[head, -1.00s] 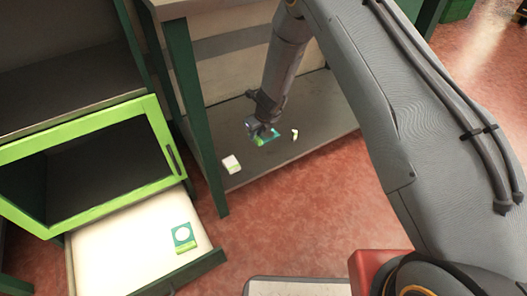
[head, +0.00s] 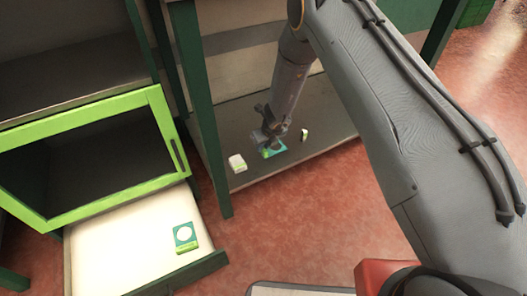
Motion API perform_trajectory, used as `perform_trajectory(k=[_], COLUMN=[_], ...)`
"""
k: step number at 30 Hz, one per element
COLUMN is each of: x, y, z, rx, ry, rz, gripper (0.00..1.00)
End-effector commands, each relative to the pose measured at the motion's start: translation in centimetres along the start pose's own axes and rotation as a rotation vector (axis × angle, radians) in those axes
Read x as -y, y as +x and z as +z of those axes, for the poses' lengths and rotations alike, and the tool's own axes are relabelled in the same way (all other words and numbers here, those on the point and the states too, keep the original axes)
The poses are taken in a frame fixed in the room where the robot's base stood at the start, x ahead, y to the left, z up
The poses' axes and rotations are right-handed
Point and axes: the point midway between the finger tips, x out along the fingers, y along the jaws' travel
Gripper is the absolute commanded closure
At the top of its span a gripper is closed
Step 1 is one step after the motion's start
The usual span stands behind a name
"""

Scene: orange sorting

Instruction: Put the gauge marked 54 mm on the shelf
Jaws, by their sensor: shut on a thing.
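My gripper (head: 270,142) reaches down over the grey lower shelf (head: 325,130). It is shut on a green gauge (head: 274,149) with a pale round mark, at or just above the shelf surface; I cannot tell whether it touches. A second green gauge (head: 185,237) with a white round mark lies in the open white drawer at the lower left. The numbers on both gauges are too small to read.
A small white and green block (head: 237,163) stands left of my gripper on the shelf, and another small pale piece (head: 304,135) stands to the right. A green-framed door (head: 95,207) and the drawer (head: 110,250) are at left. A dark green post (head: 211,120) stands between.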

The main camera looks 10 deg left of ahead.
Motion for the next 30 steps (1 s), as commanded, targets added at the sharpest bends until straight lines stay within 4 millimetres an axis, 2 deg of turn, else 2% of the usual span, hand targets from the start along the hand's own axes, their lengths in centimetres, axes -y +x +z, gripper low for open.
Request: perform_trajectory(k=[1,6,19,20,23,30], x=[0.0,0.0,0.0,0.0,0.0,0.0], y=[0.8,1.9,2.3,2.3,2.2,2.2], z=[-0.4,-0.8,-0.9,-1.0,-0.9,-0.9], rx=[-0.002,0.000,0.000,0.000,0.000,0.000], ry=[0.001,0.001,0.000,-0.001,-0.001,-0.001], rz=[0.001,0.000,0.000,0.000,0.000,0.000], gripper=[1.00,1.00,1.00,0.83,0.67,0.66])
